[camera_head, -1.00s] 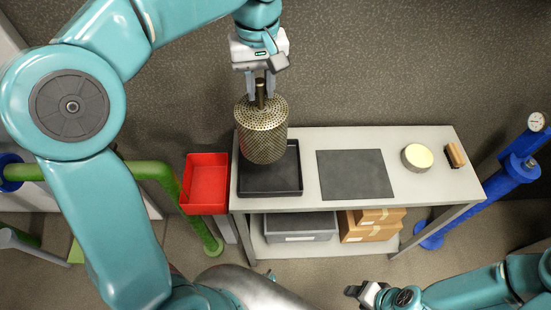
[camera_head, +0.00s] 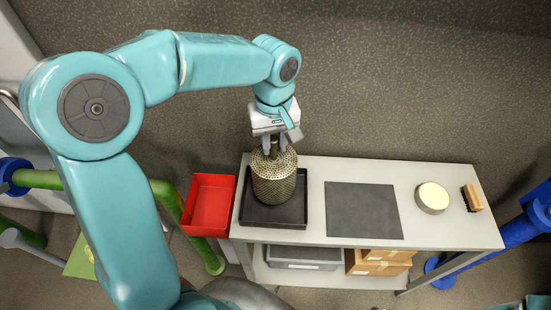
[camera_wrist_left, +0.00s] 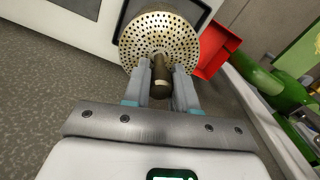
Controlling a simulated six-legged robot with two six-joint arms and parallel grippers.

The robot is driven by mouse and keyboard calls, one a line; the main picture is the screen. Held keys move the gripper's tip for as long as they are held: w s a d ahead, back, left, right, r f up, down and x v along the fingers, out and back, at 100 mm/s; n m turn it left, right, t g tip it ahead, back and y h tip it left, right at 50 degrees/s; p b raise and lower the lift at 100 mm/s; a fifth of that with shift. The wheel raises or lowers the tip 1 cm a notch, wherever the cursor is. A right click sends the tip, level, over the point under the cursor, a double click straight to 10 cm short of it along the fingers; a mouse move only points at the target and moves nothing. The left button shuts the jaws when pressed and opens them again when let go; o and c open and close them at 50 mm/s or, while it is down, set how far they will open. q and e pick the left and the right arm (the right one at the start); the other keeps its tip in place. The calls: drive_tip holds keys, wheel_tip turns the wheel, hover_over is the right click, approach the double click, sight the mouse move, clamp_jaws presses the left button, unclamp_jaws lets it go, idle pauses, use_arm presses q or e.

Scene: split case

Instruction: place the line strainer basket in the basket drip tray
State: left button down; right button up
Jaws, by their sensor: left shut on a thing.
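The line strainer basket (camera_head: 274,181) is a perforated brass-coloured cylinder with a knob on top. It is upright over the black basket drip tray (camera_head: 250,214) at the left of the bench; whether its base touches the tray floor I cannot tell. My left gripper (camera_head: 272,146) is shut on the basket's knob from above. In the left wrist view the fingers (camera_wrist_left: 160,85) flank the knob above the basket's perforated top (camera_wrist_left: 150,32).
A red bin (camera_head: 209,204) hangs left of the bench (camera_head: 316,204). A dark mat (camera_head: 362,210), a round pale-topped tin (camera_head: 432,198) and a brush (camera_head: 472,198) lie to the right. A grey crate (camera_head: 304,257) and cardboard boxes (camera_head: 378,262) are on the shelf below. Green and blue pipes flank the bench.

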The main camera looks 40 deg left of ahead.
sight(276, 159)
use_arm(q)
drive_tip(key=shift+d+f, duration=0.2)
drive_tip(key=shift+f, duration=0.75)
drive_tip(key=shift+w+f, duration=0.1)
drive_tip(key=shift+f, duration=2.15)
drive_tip(key=shift+a+f, duration=0.1)
drive_tip(key=shift+f, duration=0.1)
drive_tip(key=c, duration=0.9)
unclamp_jaws()
drive_tip(key=shift+r, duration=0.1)
wheel_tip(276, 159, up, 12)
drive_tip(key=shift+r, duration=0.15)
